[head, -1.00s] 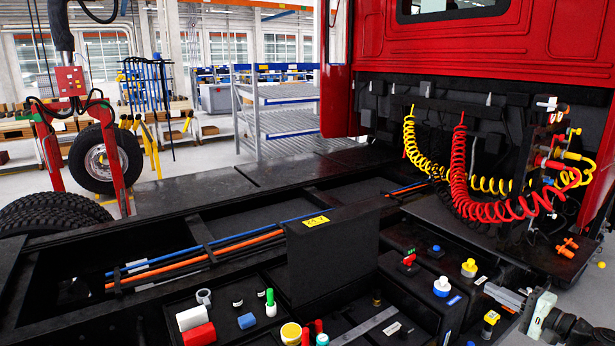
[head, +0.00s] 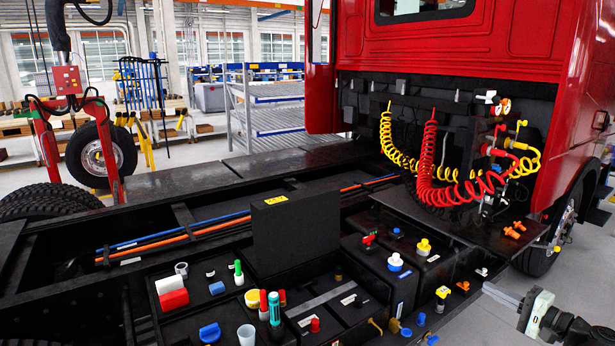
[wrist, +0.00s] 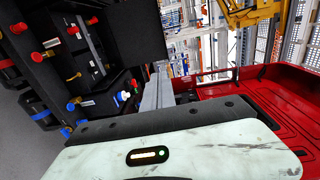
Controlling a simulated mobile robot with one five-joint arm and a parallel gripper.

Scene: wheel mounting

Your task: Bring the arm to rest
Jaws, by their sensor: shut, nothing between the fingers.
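My gripper (head: 503,295) is at the lower right of the head view. Its grey fingers are together with nothing between them, pointing left toward the black chassis side (head: 420,325). They seem to hang in open air beside the chassis; no contact is visible. In the wrist view the shut grey fingers (wrist: 156,92) show at the middle, beyond my pale gripper housing (wrist: 170,152). My arm runs out of the head view at the right edge.
The red cab (head: 455,50) stands behind, with red and yellow coiled hoses (head: 428,165). Coloured caps and a black box (head: 296,235) sit on the chassis. A front wheel (head: 563,225) is at right. Grey floor beside the cab (head: 590,265) is clear.

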